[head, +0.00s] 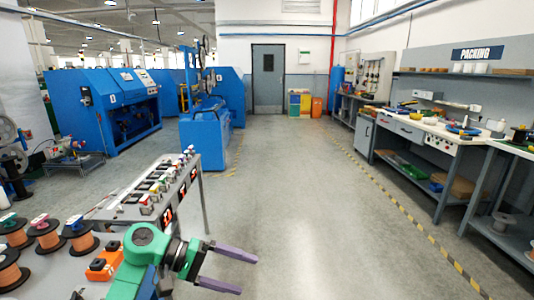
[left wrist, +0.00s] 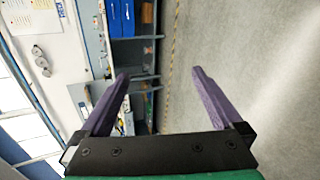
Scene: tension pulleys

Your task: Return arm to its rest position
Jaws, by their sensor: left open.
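My left gripper (head: 250,274) is at the bottom middle of the head view, with its green wrist and two purple fingers pointing right. Its fingers are apart with nothing between them. In the left wrist view, the gripper (left wrist: 160,75) shows the same two spread purple fingers, with grey floor and the workbench side far behind them. The gripper is over the floor to the right of the near table and touches nothing that I can see. My right gripper is not in view.
Copper spools (head: 48,236) and an orange block (head: 104,264) sit on the near table at left. A row of small tension pulley units (head: 160,183) runs along a stand (head: 188,207) behind. The aisle floor (head: 300,180) is clear. A packing bench (head: 433,131) lines the right.

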